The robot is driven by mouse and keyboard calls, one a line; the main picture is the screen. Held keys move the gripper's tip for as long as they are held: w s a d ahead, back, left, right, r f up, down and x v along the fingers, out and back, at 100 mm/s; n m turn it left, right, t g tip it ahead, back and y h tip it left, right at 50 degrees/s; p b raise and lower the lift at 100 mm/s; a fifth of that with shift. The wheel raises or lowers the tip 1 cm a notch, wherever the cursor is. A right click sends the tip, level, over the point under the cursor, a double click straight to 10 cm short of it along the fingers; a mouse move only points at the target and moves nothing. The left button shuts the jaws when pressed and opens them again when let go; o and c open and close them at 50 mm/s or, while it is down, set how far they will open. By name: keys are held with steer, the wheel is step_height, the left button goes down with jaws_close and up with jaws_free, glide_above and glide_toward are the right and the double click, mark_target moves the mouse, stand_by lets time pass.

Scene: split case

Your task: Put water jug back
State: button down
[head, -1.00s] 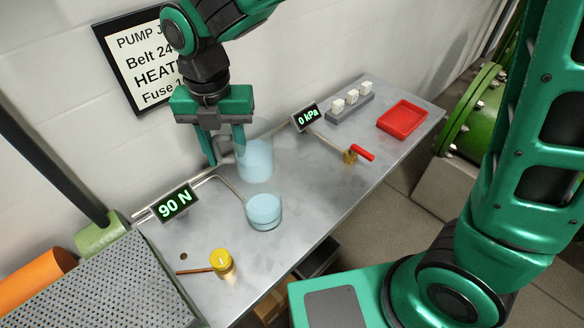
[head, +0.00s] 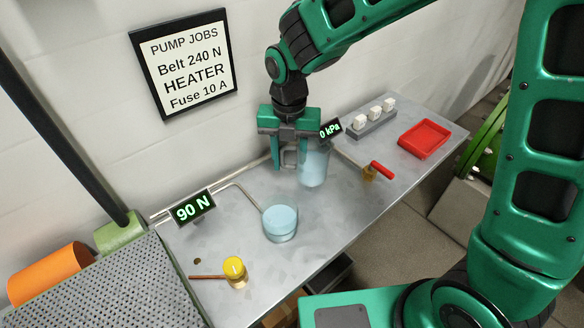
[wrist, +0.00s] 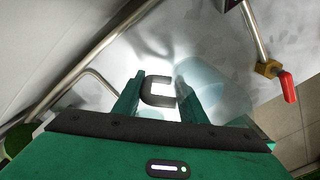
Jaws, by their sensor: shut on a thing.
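The clear water jug (head: 315,172), with pale blue water in it, is upright over the back part of the metal bench, just below the 0 kPa display. My gripper (head: 290,170) is shut on the jug's grey handle (wrist: 160,83), on the jug's left side. In the wrist view the two fingers (wrist: 160,100) flank the handle, and the jug's pale body (wrist: 203,85) lies just right of it. I cannot tell whether the jug's base touches the bench.
A clear round vessel of blue water (head: 280,226) stands front-left of the jug. A red-handled valve (head: 376,171) is to the right. A switch block (head: 372,124) and a red tray (head: 424,138) are farther right. The 90 N display (head: 194,207) and a yellow-capped item (head: 235,270) are left.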

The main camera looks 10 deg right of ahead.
mark_target(289, 165)
steer(key=shift+f, duration=1.65)
steer(key=shift+f, duration=0.1)
steer(key=c, duration=1.1)
jaws_free()
step_height(289, 165, up, 12)
steer(key=shift+r, duration=0.15)
